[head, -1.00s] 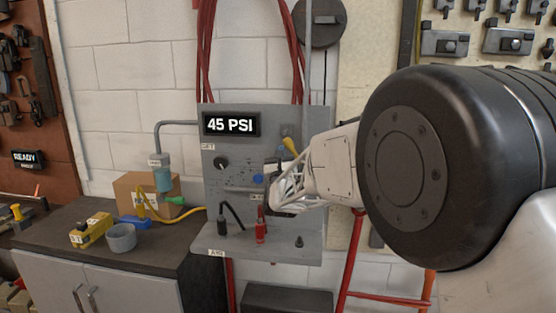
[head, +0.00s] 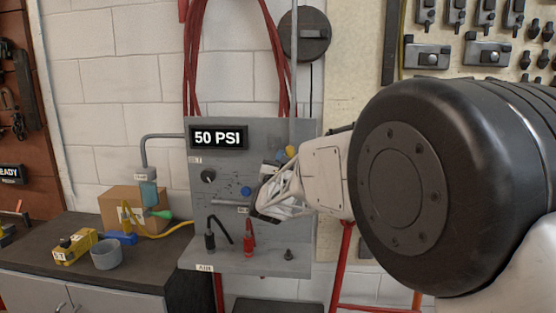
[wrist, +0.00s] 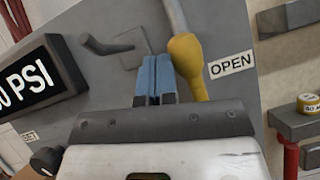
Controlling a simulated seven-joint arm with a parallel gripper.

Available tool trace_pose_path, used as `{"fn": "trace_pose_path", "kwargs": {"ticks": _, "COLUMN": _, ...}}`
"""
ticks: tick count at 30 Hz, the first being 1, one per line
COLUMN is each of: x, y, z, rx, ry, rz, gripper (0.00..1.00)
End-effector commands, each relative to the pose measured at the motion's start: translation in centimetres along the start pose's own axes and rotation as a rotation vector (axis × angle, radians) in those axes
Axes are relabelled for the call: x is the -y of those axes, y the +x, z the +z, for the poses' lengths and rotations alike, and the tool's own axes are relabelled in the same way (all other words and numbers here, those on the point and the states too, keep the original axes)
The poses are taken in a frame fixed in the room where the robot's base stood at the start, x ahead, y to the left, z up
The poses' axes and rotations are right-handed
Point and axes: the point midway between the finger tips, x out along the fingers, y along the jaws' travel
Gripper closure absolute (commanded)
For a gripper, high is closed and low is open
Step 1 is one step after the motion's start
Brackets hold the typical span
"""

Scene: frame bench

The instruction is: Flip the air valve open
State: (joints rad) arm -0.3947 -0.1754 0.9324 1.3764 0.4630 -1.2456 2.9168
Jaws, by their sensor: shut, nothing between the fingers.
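The air valve shows in the wrist view as a yellow-tipped lever (wrist: 188,62) on a grey rod, in front of the grey panel. A white OPEN label (wrist: 231,65) is just right of the yellow part. My gripper (wrist: 155,72) has its blue fingers shut together, empty, close to the left side of the yellow part. I cannot tell whether they touch it. In the head view the yellow part (head: 291,151) shows above my gripper, and my wrist hides part of that side of the panel (head: 226,250).
The panel's display (head: 219,137) reads 50 PSI. A black knob (head: 208,176), a blue button (head: 246,191) and black and red plugs (head: 248,244) are on the panel. A bent grey handle (wrist: 108,45) is left of the fingers. A cardboard box (head: 118,203) stands on the bench at left.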

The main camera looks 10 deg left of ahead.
Motion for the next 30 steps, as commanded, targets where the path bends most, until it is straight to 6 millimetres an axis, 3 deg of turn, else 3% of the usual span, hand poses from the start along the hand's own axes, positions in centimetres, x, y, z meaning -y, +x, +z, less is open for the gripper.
{"fn": "trace_pose_path", "kwargs": {"ticks": 19, "x": -0.3, "y": -0.1, "z": -0.1, "rx": 0.0, "ry": 0.005, "rz": -0.002, "gripper": 1.0}}
{"fn": "trace_pose_path", "kwargs": {"ticks": 30, "x": -3.8, "y": -1.6, "z": -1.0, "rx": -0.001, "ry": 0.006, "rz": -0.001, "gripper": 1.0}}
